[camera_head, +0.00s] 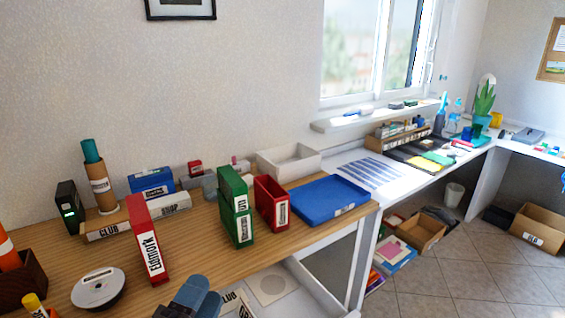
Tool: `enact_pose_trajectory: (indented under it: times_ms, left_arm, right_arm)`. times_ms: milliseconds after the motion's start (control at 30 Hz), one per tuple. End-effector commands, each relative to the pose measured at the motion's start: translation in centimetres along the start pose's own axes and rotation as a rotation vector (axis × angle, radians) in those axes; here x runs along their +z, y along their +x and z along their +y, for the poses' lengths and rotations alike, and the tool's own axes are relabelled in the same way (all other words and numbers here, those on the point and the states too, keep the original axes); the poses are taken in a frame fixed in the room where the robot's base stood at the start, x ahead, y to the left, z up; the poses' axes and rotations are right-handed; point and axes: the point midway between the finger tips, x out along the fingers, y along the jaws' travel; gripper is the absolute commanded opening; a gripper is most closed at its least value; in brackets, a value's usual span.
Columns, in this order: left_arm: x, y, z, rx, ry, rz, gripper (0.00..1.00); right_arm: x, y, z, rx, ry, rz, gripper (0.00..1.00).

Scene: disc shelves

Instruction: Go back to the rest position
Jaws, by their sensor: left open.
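My left gripper (193,297), blue-grey, shows at the bottom edge, in front of the wooden tabletop (205,262) and beside an open drawer (310,288). It is open, and I see nothing between its fingers. My right gripper is not in view.
Green cases (236,207), a red case (272,203) and a blue tray (318,199) stand on the wooden top. A white bin (287,163) is behind them. A white desk (345,162) runs along the window.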

Motion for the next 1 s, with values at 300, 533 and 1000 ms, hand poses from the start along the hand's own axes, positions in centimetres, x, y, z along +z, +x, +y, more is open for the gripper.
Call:
enact_pose_trajectory:
  times_ms: [300,533,1000]
  left_arm:
    - [9.5,-10.3,7.8,0.380,-0.561,-0.672,0.47]
    - [10.9,-20.5,12.0,0.617,-0.874,-1.105,0.47]
    - [8.5,-31.0,13.4,0.852,-1.130,-1.526,0.47]
  right_arm:
    - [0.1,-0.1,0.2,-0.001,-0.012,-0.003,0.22]
    - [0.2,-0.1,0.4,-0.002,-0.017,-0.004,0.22]
    - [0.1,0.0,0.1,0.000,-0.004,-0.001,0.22]
